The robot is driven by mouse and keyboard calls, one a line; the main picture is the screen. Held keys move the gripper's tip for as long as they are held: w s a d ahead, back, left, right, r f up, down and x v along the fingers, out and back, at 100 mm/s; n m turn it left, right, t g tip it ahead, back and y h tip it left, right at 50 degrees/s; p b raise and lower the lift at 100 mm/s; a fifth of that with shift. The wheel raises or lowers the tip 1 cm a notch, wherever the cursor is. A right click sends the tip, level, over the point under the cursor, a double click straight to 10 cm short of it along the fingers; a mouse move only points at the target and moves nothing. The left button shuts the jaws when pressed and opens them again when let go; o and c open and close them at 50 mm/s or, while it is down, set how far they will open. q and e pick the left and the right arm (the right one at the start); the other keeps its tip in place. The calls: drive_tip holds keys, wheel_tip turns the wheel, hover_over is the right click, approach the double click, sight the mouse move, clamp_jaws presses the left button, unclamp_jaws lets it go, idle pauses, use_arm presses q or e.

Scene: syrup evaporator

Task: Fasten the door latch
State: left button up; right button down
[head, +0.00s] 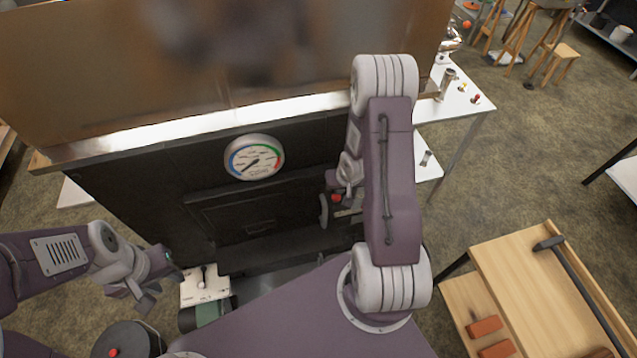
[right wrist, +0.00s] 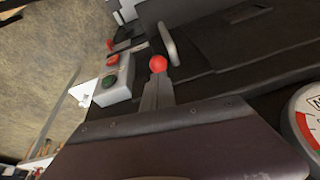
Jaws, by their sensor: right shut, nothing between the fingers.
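The dark furnace door (head: 235,215) is set in the evaporator's black front and looks closed or nearly so. A grey curved handle plate (head: 323,211) stands at its right edge, also seen in the right wrist view (right wrist: 168,43). A red ball knob (head: 336,198) is beside it; in the right wrist view the knob (right wrist: 158,63) sits just beyond my fingertips. My right gripper (right wrist: 156,90) is shut and empty, pointing at the knob; whether they touch I cannot tell. The rest of the latch is partly hidden by my right arm. My left gripper (head: 136,296) is apparently open and empty, low at left.
A round gauge (head: 254,158) is above the door. A small white switch box (head: 204,287) is near my left gripper. A wooden bench (head: 530,290) stands at right.

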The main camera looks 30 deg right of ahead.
drive_tip(key=shift+s+d+f+b, duration=0.15)
drive_tip(key=shift+d+f, duration=0.2)
drive_tip(key=shift+f, duration=0.25)
drive_tip(key=shift+d+f+b, duration=0.15)
drive_tip(key=shift+d+f, duration=0.2)
drive_tip(key=shift+f, duration=0.25)
drive_tip(key=shift+f, duration=0.1)
drive_tip(key=s+d+r+p, duration=0.2)
drive_tip(key=r+p, duration=0.2)
drive_tip(key=r, duration=0.2)
drive_tip(key=s+d+r+p, duration=0.2)
drive_tip(key=r+p, duration=0.2)
drive_tip(key=r, duration=0.2)
drive_tip(key=shift+s+d, duration=0.25)
drive_tip(key=shift+d, duration=0.1)
drive_tip(key=shift+w+a+f, duration=0.1)
